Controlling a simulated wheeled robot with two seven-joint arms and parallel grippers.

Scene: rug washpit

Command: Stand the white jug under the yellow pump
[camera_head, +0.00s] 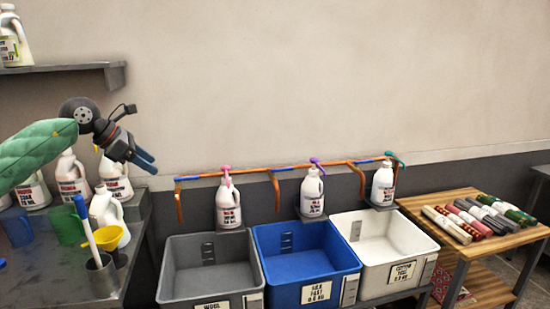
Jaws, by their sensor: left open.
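A plain white jug (106,211) stands on the grey bench at left, behind a yellow funnel-like cup (109,238). A white labelled bottle (116,182) stands behind the jug. A small bit of yellow (97,148) shows beside my left gripper near that bottle's top; it may be the yellow pump, but my gripper covers most of it. My left gripper (148,161) is open and empty, in the air above and right of the jug, in front of the wall. My right gripper is not in view.
Other white bottles (71,178), a green jug (66,226) and a blue cup (17,228) crowd the bench (62,270). Grey (172,262), blue (262,250) and white (345,232) tubs stand right, below pink-, purple- and green-pump bottles. A wooden table (412,205) holds rolls.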

